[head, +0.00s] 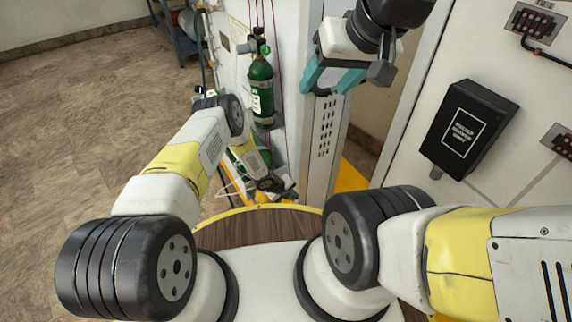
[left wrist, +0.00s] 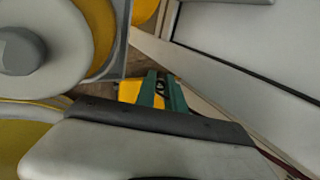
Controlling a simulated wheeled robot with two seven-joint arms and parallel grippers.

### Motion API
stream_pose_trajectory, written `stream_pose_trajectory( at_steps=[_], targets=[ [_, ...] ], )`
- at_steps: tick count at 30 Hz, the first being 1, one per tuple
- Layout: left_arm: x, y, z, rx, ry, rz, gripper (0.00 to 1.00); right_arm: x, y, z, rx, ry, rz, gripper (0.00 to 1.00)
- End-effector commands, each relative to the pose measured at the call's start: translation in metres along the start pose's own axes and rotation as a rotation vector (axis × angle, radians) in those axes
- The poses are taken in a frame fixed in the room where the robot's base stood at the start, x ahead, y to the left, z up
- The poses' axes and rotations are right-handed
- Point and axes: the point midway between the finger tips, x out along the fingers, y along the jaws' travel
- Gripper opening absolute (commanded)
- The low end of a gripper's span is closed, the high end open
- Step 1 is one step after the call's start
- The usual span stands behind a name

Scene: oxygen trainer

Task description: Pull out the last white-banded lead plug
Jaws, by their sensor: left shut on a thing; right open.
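My left gripper (head: 287,190) is low in the middle of the head view, beside the base of the white column, its fingers mostly hidden. In the left wrist view its teal fingers (left wrist: 161,92) are close together on something small and dark that I cannot make out. I cannot make out a white band or a lead plug in either view. My right gripper (head: 334,80) hangs high in the head view, in front of the white column, its teal fingers apart and empty.
A green gas cylinder (head: 261,88) hangs on the white panel above my left gripper. A black box (head: 474,130) and a socket plate (head: 534,22) with a dark lead are on the right wall. A wooden, yellow-edged surface (head: 255,228) lies in front.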

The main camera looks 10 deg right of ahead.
Motion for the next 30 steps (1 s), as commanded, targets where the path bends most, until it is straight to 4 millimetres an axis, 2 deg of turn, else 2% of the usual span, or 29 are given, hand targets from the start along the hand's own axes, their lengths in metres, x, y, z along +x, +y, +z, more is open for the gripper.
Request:
stream_pose_trajectory(
  at_steps=[11, 12, 15, 30],
  targets=[
    [0.0001, -0.0002, 0.0000, 0.001, 0.000, 0.004, 0.00, -0.0001, 0.0000, 0.0000, 0.000, 0.000, 0.000, 0.56],
    [0.0001, -0.0002, 0.0000, 0.001, 0.000, 0.004, 0.21, -0.0001, 0.0000, 0.0000, 0.000, 0.000, 0.000, 0.56],
    [0.0002, -0.0004, -0.0001, 0.001, 0.000, 0.004, 0.39, -0.0001, 0.0000, 0.0000, 0.000, 0.000, 0.000, 0.56],
    [0.0002, -0.0047, 0.0000, 0.002, 0.000, -0.004, 0.39, 0.0000, 0.0000, 0.0000, 0.000, 0.000, 0.000, 0.56]
  ],
)
